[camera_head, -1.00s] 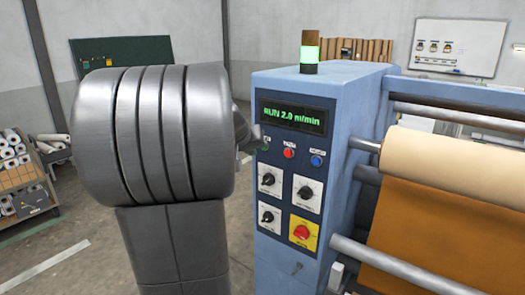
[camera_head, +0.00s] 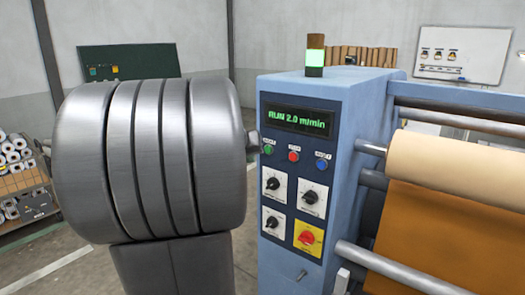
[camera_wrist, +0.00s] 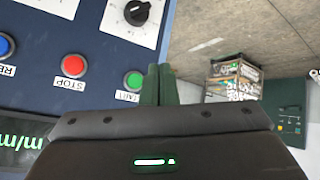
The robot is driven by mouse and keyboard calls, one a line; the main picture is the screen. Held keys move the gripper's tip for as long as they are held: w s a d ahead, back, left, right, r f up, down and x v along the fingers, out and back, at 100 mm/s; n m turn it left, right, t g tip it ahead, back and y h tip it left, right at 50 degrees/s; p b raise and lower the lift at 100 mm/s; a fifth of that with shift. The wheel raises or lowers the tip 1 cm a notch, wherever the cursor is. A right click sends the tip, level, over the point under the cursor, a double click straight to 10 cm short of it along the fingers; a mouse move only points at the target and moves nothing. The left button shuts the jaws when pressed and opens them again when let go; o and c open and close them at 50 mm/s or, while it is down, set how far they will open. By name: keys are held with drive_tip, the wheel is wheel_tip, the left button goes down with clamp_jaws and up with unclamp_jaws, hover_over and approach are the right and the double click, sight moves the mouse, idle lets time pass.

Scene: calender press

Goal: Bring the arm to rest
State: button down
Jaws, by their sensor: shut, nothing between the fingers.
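My gripper (camera_wrist: 158,84) shows in the wrist view, its two green fingers together with nothing between them. It is close to the blue control panel (camera_head: 294,190), just beside the green START button (camera_wrist: 134,80); I cannot tell whether it touches. In the head view my grey arm hides most of the gripper, and only a small dark tip shows left of the panel. The display (camera_head: 297,119) reads RUN 2.0 m/min and the stack light (camera_head: 315,60) glows green.
The press rollers (camera_head: 450,170) with cream and brown sheet stand right of the panel. A rack of rolls (camera_head: 22,180) stands at the far left. A green board (camera_head: 135,60) and a whiteboard (camera_head: 462,55) are at the back. Open floor lies left of my arm.

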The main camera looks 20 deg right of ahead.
drive_tip(key=s+a, duration=0.2)
drive_tip(key=a, duration=0.1)
drive_tip(key=shift+s, duration=0.2)
idle(0.6)
drive_tip(key=shift+w, duration=0.1)
